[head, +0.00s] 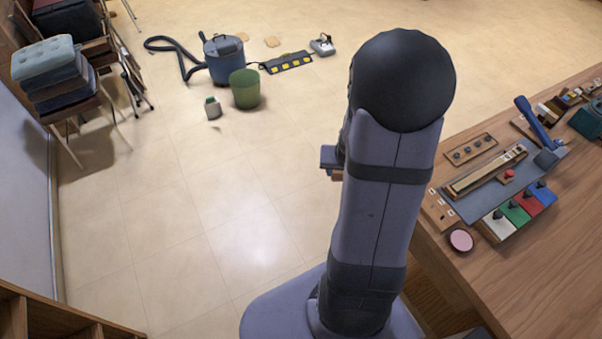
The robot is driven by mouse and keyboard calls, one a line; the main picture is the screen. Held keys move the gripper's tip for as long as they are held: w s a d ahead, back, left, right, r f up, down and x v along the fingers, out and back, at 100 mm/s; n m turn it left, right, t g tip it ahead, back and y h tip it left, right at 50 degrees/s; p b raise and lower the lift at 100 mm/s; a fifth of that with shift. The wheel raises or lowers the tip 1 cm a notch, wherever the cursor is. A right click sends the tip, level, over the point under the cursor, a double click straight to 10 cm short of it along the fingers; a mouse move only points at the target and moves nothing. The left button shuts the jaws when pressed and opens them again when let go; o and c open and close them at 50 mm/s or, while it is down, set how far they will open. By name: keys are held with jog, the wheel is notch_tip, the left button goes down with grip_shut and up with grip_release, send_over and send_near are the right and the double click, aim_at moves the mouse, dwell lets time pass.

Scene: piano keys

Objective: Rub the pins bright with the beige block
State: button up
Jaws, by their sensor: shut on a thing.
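My arm stands in the middle of the head view and hides most of my gripper (329,158), of which a small blue-grey part shows at the arm's left edge. A narrow tan edge (337,175) shows just below it, apparently the beige block that my gripper is shut on; the rest is hidden. It is over the floor side, left of the workbench. On the bench at the right, a long wooden piece with a pale strip (487,171) lies on a grey-blue mat (467,206). Pins are too small to make out for certain.
White (496,231), green (515,212), red (527,203) and blue (542,192) blocks with dark knobs line the bench (520,270). A pink disc (461,240) lies near its edge. A blue tool (535,123) stands behind. A bin (245,90) and vacuum (222,58) stand on the floor.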

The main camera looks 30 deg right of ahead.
jog(key=s+d+r+m+g+h, duration=0.1)
jog(key=s+d+r+m+g, duration=0.1)
jog(key=s+d+m, duration=0.3)
jog(key=s+d+r+m+g+h+p, duration=0.1)
jog(key=s+d+m, duration=0.5)
jog(key=d, duration=0.7)
jog(key=shift+s+r+g, duration=0.4)
jog(key=shift+s+r, duration=0.4)
jog(key=shift+s, duration=0.6)
jog(key=shift+f, duration=0.1)
jog(key=shift+f+b, duration=1.35)
jog(key=shift+f, duration=0.6)
